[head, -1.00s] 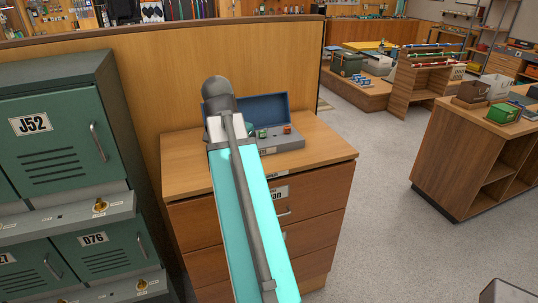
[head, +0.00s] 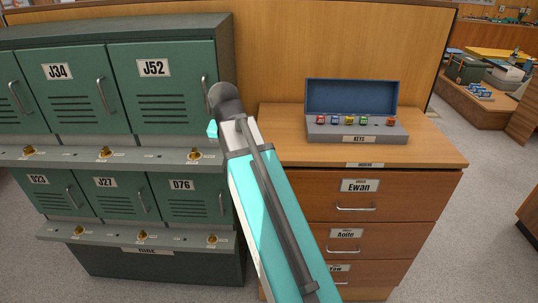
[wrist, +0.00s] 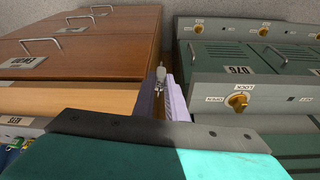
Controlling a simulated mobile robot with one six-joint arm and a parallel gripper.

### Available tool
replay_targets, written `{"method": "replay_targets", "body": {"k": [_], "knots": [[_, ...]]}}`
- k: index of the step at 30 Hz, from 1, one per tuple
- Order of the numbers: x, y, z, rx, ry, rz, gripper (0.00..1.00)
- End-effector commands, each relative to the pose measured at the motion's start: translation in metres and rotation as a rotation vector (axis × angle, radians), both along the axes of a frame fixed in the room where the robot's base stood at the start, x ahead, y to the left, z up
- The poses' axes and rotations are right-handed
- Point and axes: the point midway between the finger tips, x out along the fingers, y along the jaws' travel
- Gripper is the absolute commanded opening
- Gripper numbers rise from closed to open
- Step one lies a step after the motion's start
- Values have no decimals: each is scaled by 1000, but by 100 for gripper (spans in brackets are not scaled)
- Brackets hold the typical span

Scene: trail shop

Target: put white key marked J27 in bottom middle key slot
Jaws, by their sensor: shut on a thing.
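My gripper (wrist: 161,92) shows in the wrist view, shut on a small pale key (wrist: 161,74); its mark cannot be read. In the head view my arm hides the gripper and key. The J27 locker (head: 122,196) is the middle door of the bottom row. Its ledge (head: 112,238) below carries a brass knob (head: 145,234); the key slot is too small to make out. In the wrist view, which looks upside down, the bottom ledge's middle knob (wrist: 263,31) is far off. The key is in the air, apart from the lockers.
The upper ledge (head: 115,158) juts out above the bottom doors. A drawer cabinet (head: 420,190) stands right of the lockers, with an open key box (head: 328,131) holding several coloured keys and one gap. A wooden partition (head: 300,45) rises behind. The floor at lower right is clear.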

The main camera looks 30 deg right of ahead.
Motion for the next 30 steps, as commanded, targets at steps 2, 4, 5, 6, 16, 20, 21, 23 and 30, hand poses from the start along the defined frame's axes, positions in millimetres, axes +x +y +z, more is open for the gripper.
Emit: {"method": "replay_targets", "body": {"k": [2, 4, 5, 6, 16, 20, 21, 23, 30], "knots": [[11, 26, -11, 0, 0, 84, 0], [20, 48, -18, 1, 2, 161, 0], [23, 58, -20, 1, 2, 195, 0], [28, 70, -24, 0, 1, 244, 0], [60, 134, -35, -1, -3, 629, 0], [64, 136, -34, -2, -5, 698, 0], [64, 136, -34, -1, -5, 711, 0], [65, 136, -34, -2, -5, 722, 0], [64, 136, -34, -2, -6, 728, 0]]}}
